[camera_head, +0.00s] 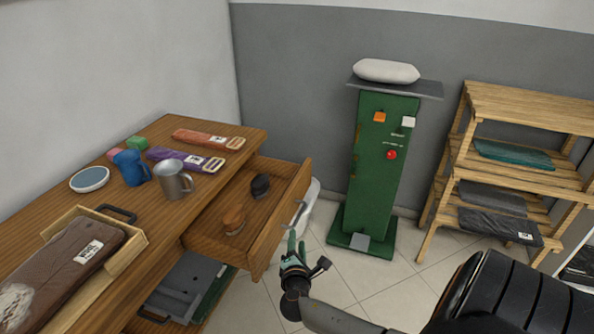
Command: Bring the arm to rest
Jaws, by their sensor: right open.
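My right gripper (296,246) is open and shows near the bottom middle, with my right arm coming in from the lower right. Its fingers point up the picture, just below the metal handle (298,214) of the open drawer (205,238). I cannot tell whether the fingers touch the handle. No object shows between the fingers. The drawer holds a dark brush-like object (260,186) and a brown one (233,222). My left gripper is not in view.
The wooden counter (230,130) carries a blue mug (131,168), a metal mug (173,181), a wooden tray (140,243) with a brown packet, and several small items. A green press (385,165) stands at the back, wooden shelves (535,103) at right. Floor (385,290) between is clear.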

